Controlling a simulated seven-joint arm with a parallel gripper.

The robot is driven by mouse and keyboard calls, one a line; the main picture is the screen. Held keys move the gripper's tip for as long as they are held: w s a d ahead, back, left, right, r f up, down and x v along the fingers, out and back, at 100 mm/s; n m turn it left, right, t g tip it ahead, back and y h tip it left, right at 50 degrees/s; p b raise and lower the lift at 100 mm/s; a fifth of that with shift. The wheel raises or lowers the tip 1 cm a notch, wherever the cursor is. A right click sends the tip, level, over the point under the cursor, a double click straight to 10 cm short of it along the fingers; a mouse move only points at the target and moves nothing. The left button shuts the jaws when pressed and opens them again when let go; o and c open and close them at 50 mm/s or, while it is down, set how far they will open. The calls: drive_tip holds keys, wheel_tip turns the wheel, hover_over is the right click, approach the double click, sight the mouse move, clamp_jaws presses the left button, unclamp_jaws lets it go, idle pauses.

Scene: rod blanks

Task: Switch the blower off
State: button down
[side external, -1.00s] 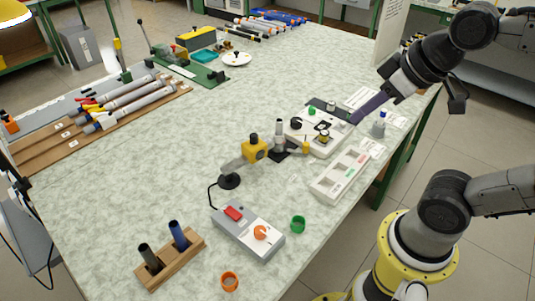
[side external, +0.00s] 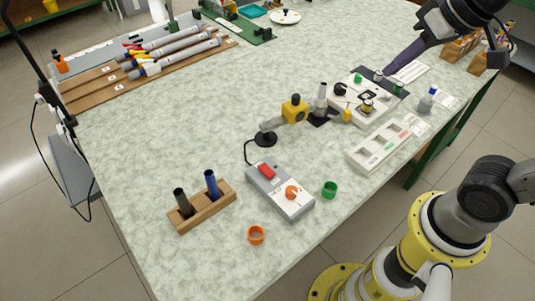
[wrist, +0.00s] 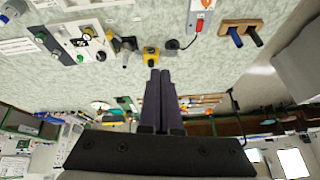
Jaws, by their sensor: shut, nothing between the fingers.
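A grey control box (side external: 280,192) with a red rocker switch (side external: 267,171) and an orange knob (side external: 291,192) lies on the near part of the bench. A black cable runs from it toward a round black base. No label names the blower, and I cannot read the switch's position. In the wrist view the red switch (wrist: 199,26) shows at the top edge, with most of its box cut off. My gripper (side external: 388,73) is shut and empty, at the far side of a white unit, well away from the grey box. Its dark fingers (wrist: 160,72) are together in the wrist view.
The white unit (side external: 350,106) has green and black knobs. A yellow block (side external: 294,109) on an arm and a white tray (side external: 370,158) stand nearby. A wooden stand (side external: 203,207) holds two rods. Green (side external: 330,189) and orange (side external: 256,235) rings lie near the box.

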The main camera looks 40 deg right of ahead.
drive_tip(key=w+a+g, duration=0.1)
drive_tip(key=w+a, duration=0.2)
drive_tip(key=w, duration=0.4)
drive_tip(key=n+g, duration=0.2)
drive_tip(key=g, duration=0.3)
hover_over(265, 166)
wheel_tip(265, 166, down, 17)
drive_tip(key=shift+a+r, duration=0.1)
drive_tip(key=shift+a, duration=0.05)
wheel_tip(265, 166, down, 14)
drive_tip(key=shift+f, duration=0.1)
